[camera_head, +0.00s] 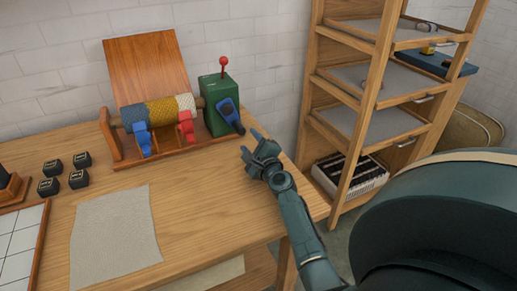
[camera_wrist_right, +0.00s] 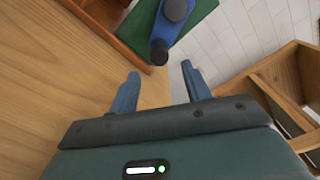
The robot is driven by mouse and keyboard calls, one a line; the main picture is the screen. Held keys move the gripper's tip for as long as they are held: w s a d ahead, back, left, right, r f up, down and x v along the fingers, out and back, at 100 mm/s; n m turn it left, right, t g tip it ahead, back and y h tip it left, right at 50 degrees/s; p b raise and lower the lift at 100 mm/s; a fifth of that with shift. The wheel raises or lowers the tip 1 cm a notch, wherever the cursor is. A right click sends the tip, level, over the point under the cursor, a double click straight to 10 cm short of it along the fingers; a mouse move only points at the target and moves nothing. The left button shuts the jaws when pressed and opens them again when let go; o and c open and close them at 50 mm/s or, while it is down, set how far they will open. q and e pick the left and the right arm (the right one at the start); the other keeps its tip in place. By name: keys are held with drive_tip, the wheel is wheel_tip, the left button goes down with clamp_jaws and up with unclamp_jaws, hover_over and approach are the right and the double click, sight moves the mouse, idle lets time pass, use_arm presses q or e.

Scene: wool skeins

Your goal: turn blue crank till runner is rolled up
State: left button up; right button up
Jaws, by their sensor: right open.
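The blue crank (camera_head: 228,113) is on the front side of a green box (camera_head: 212,92) with a red-knobbed lever on top. In the right wrist view the crank (camera_wrist_right: 174,22) lies ahead, its round dark knob (camera_wrist_right: 159,52) just beyond my fingertips. My right gripper (camera_head: 250,143) is open and empty, a little right of and below the crank, with a gap between them. A roller (camera_head: 160,110) with blue-grey, yellow and whitish bands runs left from the box. A flat beige cloth (camera_head: 115,235), perhaps the runner, lies on the table. My left gripper is out of view.
Blue and red clips (camera_head: 142,137) stand before the roller, with a tilted wooden board (camera_head: 148,70) behind. Several dark blocks (camera_head: 65,173) and a white tiled tray (camera_head: 20,245) are at left. A wooden shelf (camera_head: 350,110) stands right of the table. The table between cloth and gripper is clear.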

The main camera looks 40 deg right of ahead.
drive_tip(key=v, duration=0.5)
drive_tip(key=shift+s+a, duration=0.2)
drive_tip(key=shift+s, duration=0.4)
